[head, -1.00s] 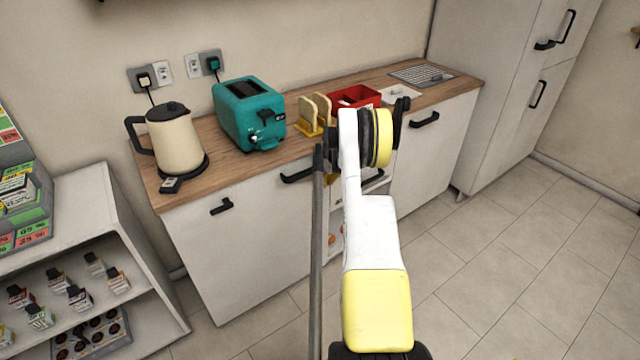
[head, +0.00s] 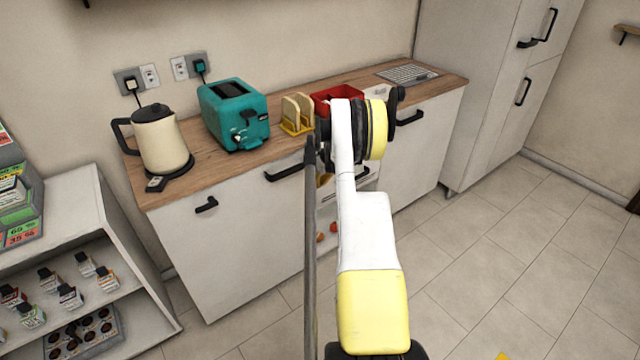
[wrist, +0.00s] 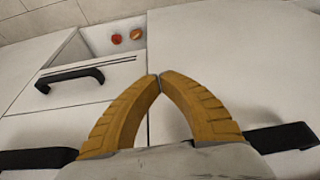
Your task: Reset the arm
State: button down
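My gripper (wrist: 160,78) shows in the wrist view with its two yellow ribbed fingers meeting at the tips and nothing between them. It is in front of the white cabinet fronts, apart from them as far as I can tell. In the head view my arm rises in the middle, and the wrist end hides most of the gripper.
The counter (head: 200,170) bears a cream kettle (head: 160,140), a teal toaster (head: 235,115), a toast rack (head: 297,113) and a red box (head: 338,97). An open compartment (wrist: 100,38) holds two reddish round items. A white shelf (head: 120,230) stands left; the tiled floor (head: 520,250) at right is clear.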

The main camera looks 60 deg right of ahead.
jog(key=p+v, duration=0.2)
jog(key=v, duration=0.5)
jog(key=shift+w+r+p, duration=0.15)
jog(key=shift+r+p, duration=0.1)
jog(key=shift+p, duration=0.05)
jog(key=shift+a, duration=0.15)
